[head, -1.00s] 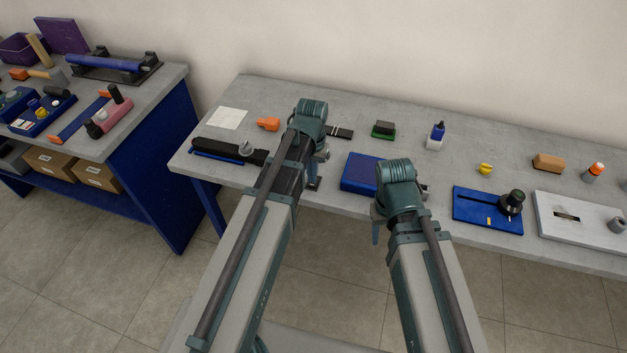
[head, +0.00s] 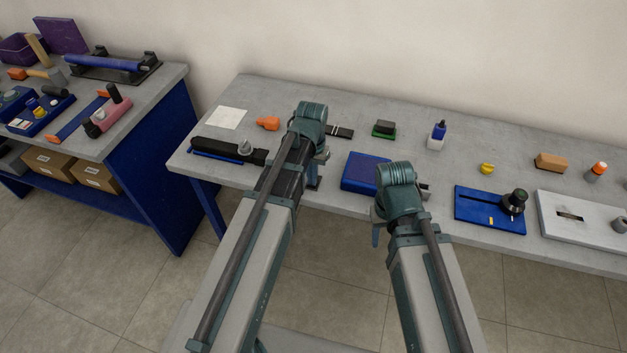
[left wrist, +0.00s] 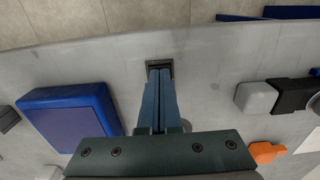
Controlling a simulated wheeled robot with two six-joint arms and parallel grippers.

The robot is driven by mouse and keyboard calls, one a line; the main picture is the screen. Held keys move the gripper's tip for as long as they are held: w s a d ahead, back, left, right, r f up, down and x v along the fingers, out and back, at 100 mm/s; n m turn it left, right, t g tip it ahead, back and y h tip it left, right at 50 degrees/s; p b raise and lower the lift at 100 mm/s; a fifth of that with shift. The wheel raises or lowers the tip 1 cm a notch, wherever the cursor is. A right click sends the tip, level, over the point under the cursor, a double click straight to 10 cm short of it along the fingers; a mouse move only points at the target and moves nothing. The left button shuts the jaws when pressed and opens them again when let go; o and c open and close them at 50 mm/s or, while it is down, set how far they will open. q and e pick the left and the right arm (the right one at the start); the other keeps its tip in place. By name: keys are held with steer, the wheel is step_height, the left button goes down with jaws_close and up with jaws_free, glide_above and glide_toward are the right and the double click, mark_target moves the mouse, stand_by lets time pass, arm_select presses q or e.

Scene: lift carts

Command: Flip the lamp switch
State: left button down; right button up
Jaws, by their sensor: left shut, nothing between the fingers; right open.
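A small dark square fixture (left wrist: 160,63), possibly the lamp switch, sits on the grey bench near its edge in the left wrist view. My left gripper (left wrist: 158,74) is shut and empty, and its fingertips overlap the fixture in the picture; I cannot tell if they touch it. In the head view my left gripper (head: 314,178) points down at the bench's near edge, and my arm hides the fixture. My right gripper (head: 426,190) is open, by the front edge right of the blue box, and mostly hidden by its wrist. I cannot make out a lamp.
A blue box (head: 358,171) stands between my grippers. A black bar with a grey knob (head: 245,147) lies left of my left arm, near an orange piece (head: 267,123). A blue slotted plate (head: 478,207) and a white slotted panel (head: 585,232) lie to the right.

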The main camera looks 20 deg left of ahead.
arm_select(q)
step_height(320, 180, up, 7)
steer(key=p, duration=0.7)
stand_by(0.3)
steer(key=shift+s+d, duration=0.15)
steer(key=s+d+m+y, duration=0.1)
steer(key=s+d+m, duration=0.2)
steer(key=s+d, duration=0.7)
steer(key=s, duration=0.4)
